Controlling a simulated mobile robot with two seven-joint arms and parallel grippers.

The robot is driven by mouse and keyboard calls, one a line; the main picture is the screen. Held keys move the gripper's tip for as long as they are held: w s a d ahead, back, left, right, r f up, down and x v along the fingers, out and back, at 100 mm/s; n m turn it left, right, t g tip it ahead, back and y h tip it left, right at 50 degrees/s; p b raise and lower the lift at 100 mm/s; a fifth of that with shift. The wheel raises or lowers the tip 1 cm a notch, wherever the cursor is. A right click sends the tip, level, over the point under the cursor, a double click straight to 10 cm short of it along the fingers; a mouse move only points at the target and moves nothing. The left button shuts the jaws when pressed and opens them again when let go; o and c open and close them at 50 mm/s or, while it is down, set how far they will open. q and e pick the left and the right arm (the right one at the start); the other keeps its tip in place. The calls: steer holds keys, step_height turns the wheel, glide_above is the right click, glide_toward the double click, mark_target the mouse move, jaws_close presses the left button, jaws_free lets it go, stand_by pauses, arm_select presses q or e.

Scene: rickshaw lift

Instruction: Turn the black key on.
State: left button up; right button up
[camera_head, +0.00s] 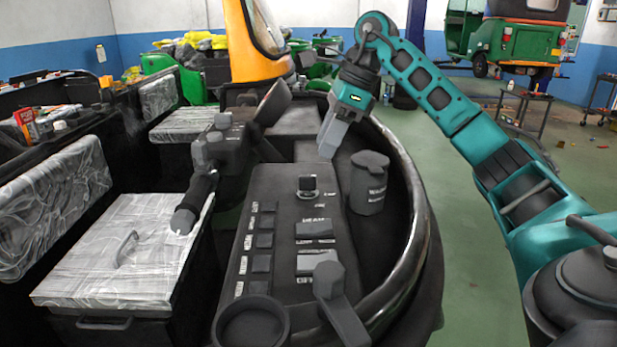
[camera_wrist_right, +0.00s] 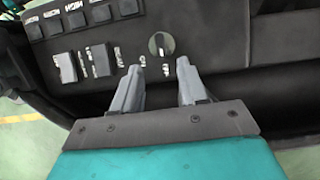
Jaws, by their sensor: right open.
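The key switch (camera_head: 308,186) sits on the black dashboard panel (camera_head: 285,217), below and left of my right gripper (camera_head: 328,148) in the head view. In the right wrist view, the round key switch (camera_wrist_right: 160,44) lies just beyond the gap between the two fingers. A dark upright tab shows on its silver face. The right gripper (camera_wrist_right: 160,66) is open and empty, with its fingertips apart from the switch. My left gripper is in neither view.
A black cup-like container (camera_head: 369,182) stands right of the switch. Rows of switches (camera_head: 262,242) line the panel. The handlebar (camera_head: 197,195) rises at left, and a curved black rim (camera_head: 420,235) bounds the right side. Green floor (camera_head: 480,250) is open beyond it.

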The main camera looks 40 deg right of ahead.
mark_target(310, 176)
steer(key=b+x, duration=0.1)
steer(key=x, duration=0.7)
steer(key=shift+w+f, duration=0.15)
steer(key=shift+f, duration=0.05)
jaws_close()
